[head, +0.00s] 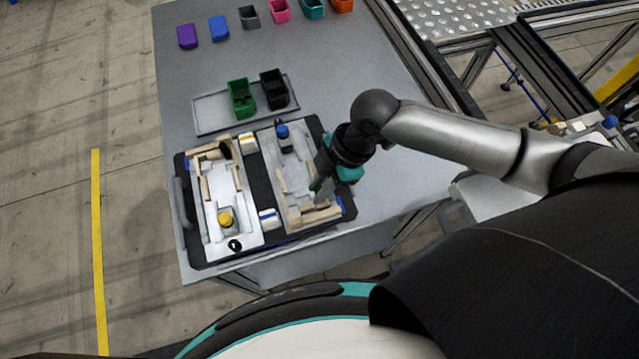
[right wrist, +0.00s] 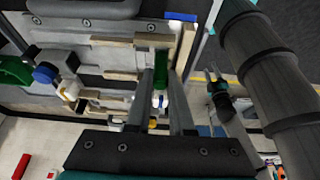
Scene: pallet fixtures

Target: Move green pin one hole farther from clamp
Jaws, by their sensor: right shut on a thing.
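The green pin shows in the right wrist view (right wrist: 161,62) as a green piece between the fingers. In the head view only a bit of green (head: 316,186) shows beside the fingers. My right gripper (head: 318,190) is over the lower part of the right fixture plate (head: 289,172); in its wrist view (right wrist: 162,80) the two fingers are shut on the pin. The holes under the pin are hidden, and I cannot tell whether its lower end is in one. A blue-knobbed clamp (head: 283,131) stands at the plate's far end. My left gripper is not in view.
A left fixture plate (head: 213,183) with a yellow knob (head: 225,217) lies in the same black pallet (head: 262,172). Behind stand a green bin (head: 239,97) and a black bin (head: 273,88). Several coloured bins line the far edge. The table's right side is clear.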

